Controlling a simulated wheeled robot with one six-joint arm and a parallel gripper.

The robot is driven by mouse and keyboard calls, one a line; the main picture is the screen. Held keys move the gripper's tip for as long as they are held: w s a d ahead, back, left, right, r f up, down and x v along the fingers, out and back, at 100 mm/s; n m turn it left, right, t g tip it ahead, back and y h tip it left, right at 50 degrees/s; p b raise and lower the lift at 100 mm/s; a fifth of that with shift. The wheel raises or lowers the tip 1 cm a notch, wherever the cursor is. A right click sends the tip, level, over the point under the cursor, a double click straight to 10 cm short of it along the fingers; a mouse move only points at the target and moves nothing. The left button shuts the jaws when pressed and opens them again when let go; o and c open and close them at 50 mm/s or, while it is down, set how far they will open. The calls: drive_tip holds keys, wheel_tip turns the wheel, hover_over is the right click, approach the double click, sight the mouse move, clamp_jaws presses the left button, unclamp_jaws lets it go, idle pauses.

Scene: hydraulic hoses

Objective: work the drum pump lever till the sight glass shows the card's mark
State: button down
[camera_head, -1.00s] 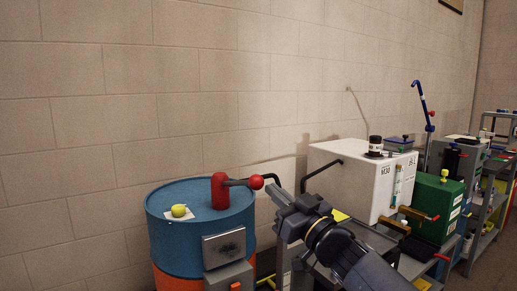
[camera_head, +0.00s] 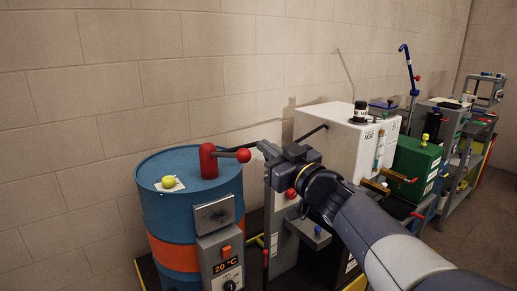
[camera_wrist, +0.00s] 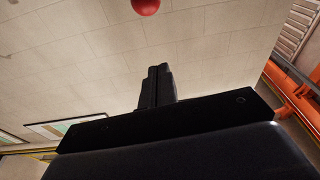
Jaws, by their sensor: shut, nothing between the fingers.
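The drum pump has a red body (camera_head: 208,162) on top of a blue drum (camera_head: 165,225). Its dark lever runs right, nearly level, and ends in a red knob (camera_head: 243,155). The knob also shows at the top edge of the wrist view (camera_wrist: 145,6). My gripper (camera_head: 264,147) is just right of the knob, its fingers shut and empty in the wrist view (camera_wrist: 157,72); I cannot tell whether it touches the knob. A narrow sight glass (camera_head: 379,150) is on the white tank (camera_head: 340,138); its level is too small to read. I cannot identify the card.
A yellow-green round thing (camera_head: 168,181) lies on a white sheet on the drum. A grey control box (camera_head: 221,256) reads 20 °C. A green box (camera_head: 414,165) and shelves stand at right. The block wall is close behind.

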drive_tip(key=r, duration=0.2)
hover_over(246, 155)
wheel_tip(246, 155, down, 3)
drive_tip(key=shift+r, duration=0.1)
drive_tip(key=shift+s+d+f, duration=0.15)
drive_tip(key=shift+d+f, duration=0.1)
drive_tip(key=shift+f, duration=0.55)
drive_tip(key=shift+f+b, duration=0.15)
drive_tip(key=shift+b, duration=0.4)
